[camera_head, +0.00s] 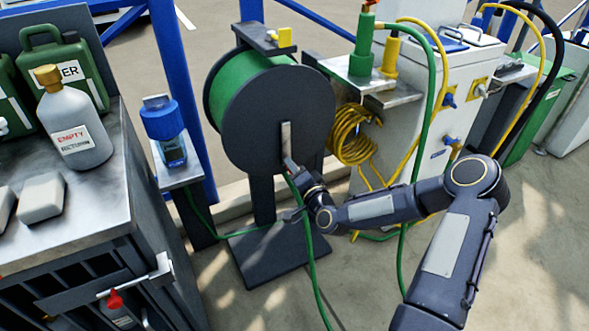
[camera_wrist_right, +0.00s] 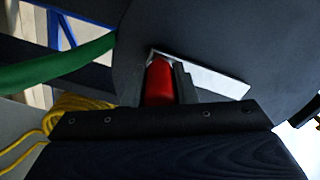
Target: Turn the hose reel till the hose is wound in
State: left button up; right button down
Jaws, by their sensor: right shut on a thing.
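The hose reel (camera_head: 270,119) stands upright on a dark post and base plate, with its black disc facing me. Green hose (camera_head: 228,92) is wound on its drum, and a green length hangs down past the base to the floor. A pale crank arm (camera_head: 286,140) is fixed to the disc and points down from its middle. My right gripper (camera_head: 291,166) is at the crank's lower end. In the right wrist view, my right gripper (camera_wrist_right: 160,88) is shut on the red crank handle (camera_wrist_right: 159,82), beside the pale crank arm (camera_wrist_right: 215,80). My left gripper is not in view.
A metal bench (camera_head: 85,205) with a grey bottle (camera_head: 72,125) and green canisters stands at left. A blue-capped jar (camera_head: 168,135) sits on a small stand beside the reel. A grey cabinet (camera_head: 425,110) with coiled yellow hose (camera_head: 352,135) stands right. Floor at lower right is open.

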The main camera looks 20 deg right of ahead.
jog(key=shift+a, duration=0.15)
jog(key=c, duration=1.2)
grip_release()
jog(key=shift+o, duration=0.2)
jog(key=s+p, duration=0.1)
jog(key=s, duration=0.6)
jog(key=shift+s+d, duration=0.35)
jog(key=shift+s, duration=0.05)
